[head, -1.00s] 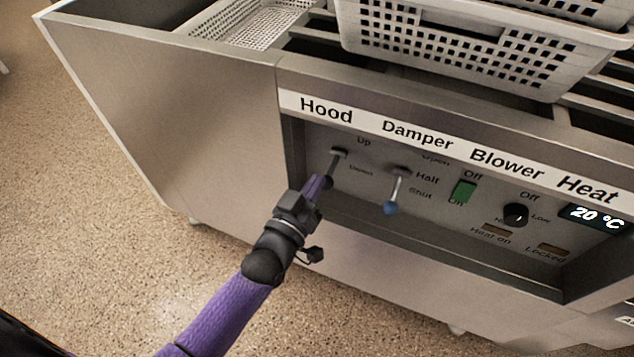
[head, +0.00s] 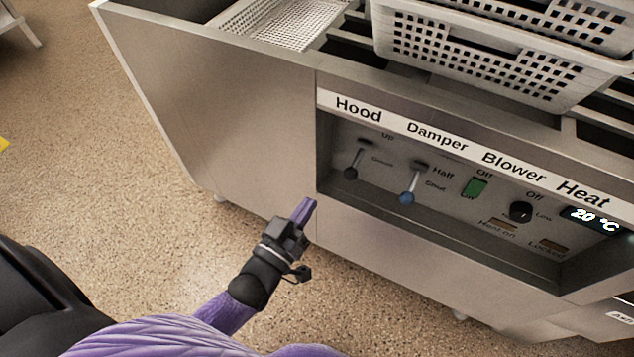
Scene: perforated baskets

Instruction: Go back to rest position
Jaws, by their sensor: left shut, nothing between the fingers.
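My left gripper (head: 307,208) is in the lower middle of the head view, in front of the steel cabinet (head: 215,110). Its purple fingers are shut with nothing between them. It is apart from the control panel, below and left of the Hood lever (head: 356,160). The Hood lever has a dark knob and points down. The Damper lever (head: 412,183), with a blue knob, also hangs down, near the Shut mark. My right gripper is not in view.
The recessed panel also has a green Blower switch (head: 474,187), a black Heat knob (head: 520,211) and a display (head: 596,219) reading 20 °C. White perforated baskets (head: 480,50) stand on top. Speckled floor (head: 110,200) is clear at left.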

